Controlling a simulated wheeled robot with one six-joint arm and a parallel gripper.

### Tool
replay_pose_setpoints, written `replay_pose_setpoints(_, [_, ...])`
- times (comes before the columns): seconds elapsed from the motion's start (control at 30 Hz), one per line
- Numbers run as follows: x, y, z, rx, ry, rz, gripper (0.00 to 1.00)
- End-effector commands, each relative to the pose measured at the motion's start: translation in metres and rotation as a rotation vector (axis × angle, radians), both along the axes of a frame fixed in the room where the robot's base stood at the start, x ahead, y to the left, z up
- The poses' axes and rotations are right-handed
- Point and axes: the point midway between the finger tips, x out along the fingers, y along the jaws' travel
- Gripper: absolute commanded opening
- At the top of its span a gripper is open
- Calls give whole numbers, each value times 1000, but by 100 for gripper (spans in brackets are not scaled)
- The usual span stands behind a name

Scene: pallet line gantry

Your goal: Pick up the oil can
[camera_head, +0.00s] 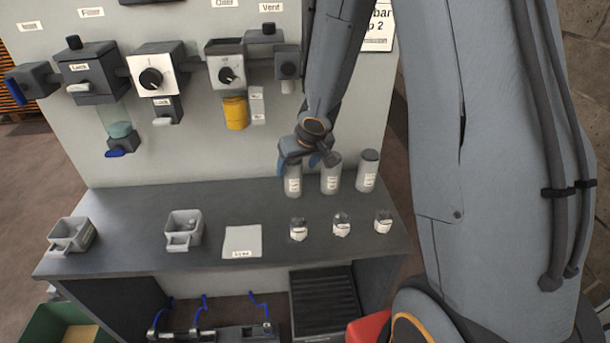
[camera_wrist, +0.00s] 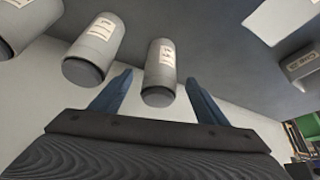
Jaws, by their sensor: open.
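Three grey cylindrical cans with white labels stand upright in a row at the back right of the bench: a left can (camera_head: 292,181), a middle can (camera_head: 330,179) and a right can (camera_head: 368,171). The label print is too small to read, so I cannot tell which is the oil can. My gripper (camera_head: 298,162) is open at the left can. In the wrist view, the left can (camera_wrist: 160,62) shows between the blue fingertips of my gripper (camera_wrist: 158,80), with gaps on both sides. The middle can (camera_wrist: 95,45) is outside the fingers.
Three small labelled jars (camera_head: 341,228) stand in front of the cans. A white sheet (camera_head: 242,241) and two grey handled cups (camera_head: 183,229) lie further left on the bench (camera_head: 130,215). A panel with knobs and valves (camera_head: 180,145) rises behind the bench.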

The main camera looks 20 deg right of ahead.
Motion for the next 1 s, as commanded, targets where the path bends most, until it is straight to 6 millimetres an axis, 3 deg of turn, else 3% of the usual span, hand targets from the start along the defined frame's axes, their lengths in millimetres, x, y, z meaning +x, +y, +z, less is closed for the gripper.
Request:
replay_pose_setpoints(0.17, [12, 13, 2, 0, -37, 74, 68])
replay_pose_setpoints(0.53, [27, 14, -26, -2, -37, 77, 68])
replay_pose_setpoints(0.8, [46, 14, -59, -2, -37, 74, 68])
replay_pose_setpoints(1.0, [47, 15, -61, -2, -37, 74, 68])
